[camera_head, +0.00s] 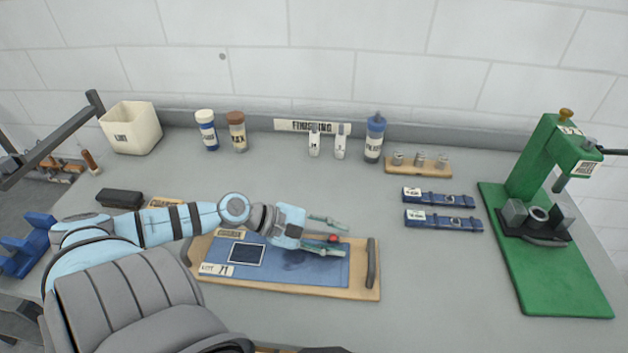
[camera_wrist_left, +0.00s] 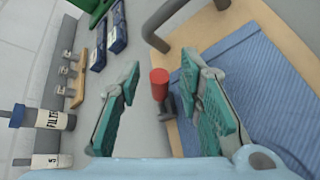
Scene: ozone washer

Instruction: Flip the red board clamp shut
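The red board clamp shows as a red cylindrical tip (camera_wrist_left: 159,84) on a dark stem in the left wrist view. In the head view its red tip (camera_head: 333,238) is near the right end of the wooden board (camera_head: 363,286), which carries a blue mat (camera_head: 325,270). My left gripper (camera_head: 337,238) reaches over the board from the left, and its fingers (camera_wrist_left: 158,108) are open with the red tip seen between them. Whether either finger touches it, I cannot tell. The clamp's base is mostly hidden in the head view. My right gripper is not seen.
The board has dark handles at its ends, the right one (camera_head: 371,262) close to the clamp. Blue labelled bars (camera_head: 440,221) lie to the right, and a green press (camera_head: 545,200) stands farther right. Bottles, including a blue-capped one (camera_head: 374,140), line the wall. Counter between board and press is clear.

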